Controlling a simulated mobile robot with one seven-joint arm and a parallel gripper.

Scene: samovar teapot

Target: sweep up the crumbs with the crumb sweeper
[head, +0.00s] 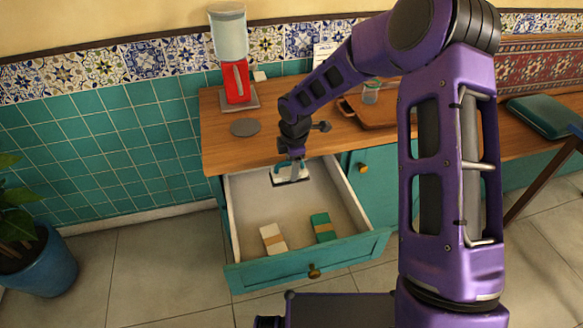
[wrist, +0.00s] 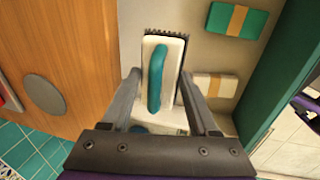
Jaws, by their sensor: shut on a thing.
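The crumb sweeper (wrist: 171,59) has a white body with dark bristles along its edge and a teal handle (wrist: 156,80). In the head view the sweeper (head: 292,175) is at the back of the open drawer. My gripper (head: 289,164) points down over the drawer's back. In the wrist view my gripper (wrist: 160,85) has one finger on each side of the sweeper and is shut on it. I cannot tell whether the sweeper still touches the drawer floor. No crumbs can be made out on the counter (head: 225,151).
The open teal drawer (head: 300,269) also holds a cream banded bundle (head: 273,239) and a teal banded bundle (head: 322,228). On the counter are a red dispenser (head: 237,84), a grey disc (head: 246,127), a wooden board (head: 375,112) and a small jar (head: 371,92).

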